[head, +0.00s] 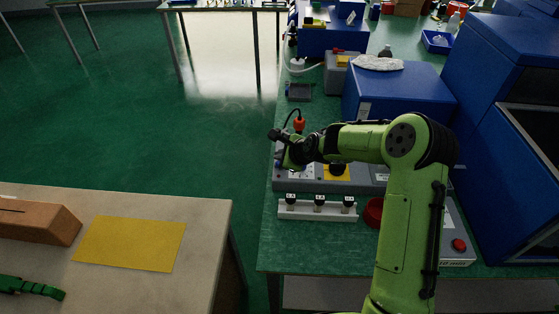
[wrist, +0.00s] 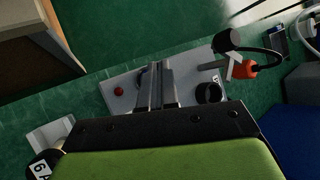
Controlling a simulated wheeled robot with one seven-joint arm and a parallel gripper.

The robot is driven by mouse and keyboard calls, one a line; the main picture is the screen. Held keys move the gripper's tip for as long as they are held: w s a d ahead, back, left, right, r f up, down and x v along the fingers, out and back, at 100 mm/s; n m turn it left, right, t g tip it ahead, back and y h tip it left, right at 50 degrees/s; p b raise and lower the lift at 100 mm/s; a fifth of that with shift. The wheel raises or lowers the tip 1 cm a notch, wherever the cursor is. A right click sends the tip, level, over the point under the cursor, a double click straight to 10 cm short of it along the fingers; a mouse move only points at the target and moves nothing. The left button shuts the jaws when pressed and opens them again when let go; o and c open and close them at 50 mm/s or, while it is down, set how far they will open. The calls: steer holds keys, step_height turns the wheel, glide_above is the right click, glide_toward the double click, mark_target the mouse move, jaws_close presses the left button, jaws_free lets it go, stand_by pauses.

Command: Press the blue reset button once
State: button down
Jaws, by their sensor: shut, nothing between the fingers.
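A grey press unit (head: 310,186) lies on the green bench, below my gripper (head: 290,163). Its grey panel (wrist: 128,102) also shows in the wrist view, with a small red button (wrist: 119,91) on it. A small bluish patch (wrist: 143,76) shows beside my fingers, partly hidden by them; I cannot tell for sure that it is the blue reset button. My gripper (wrist: 158,84) is shut and empty, over the panel. In the head view the wrist hides much of the panel, and contact cannot be told.
An orange plug-like part (head: 299,124) with a black cable stands just behind my gripper. A white rack (head: 318,211) with black-topped pieces lies in front of the press. A grey box with a red button (head: 459,245) stands at right. A blue box (head: 400,95) stands behind.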

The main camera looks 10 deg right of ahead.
steer(key=shift+r, duration=0.2)
step_height(320, 180, up, 5)
steer(key=p, duration=0.4)
steer(key=shift+r, duration=0.1)
stand_by(0.7)
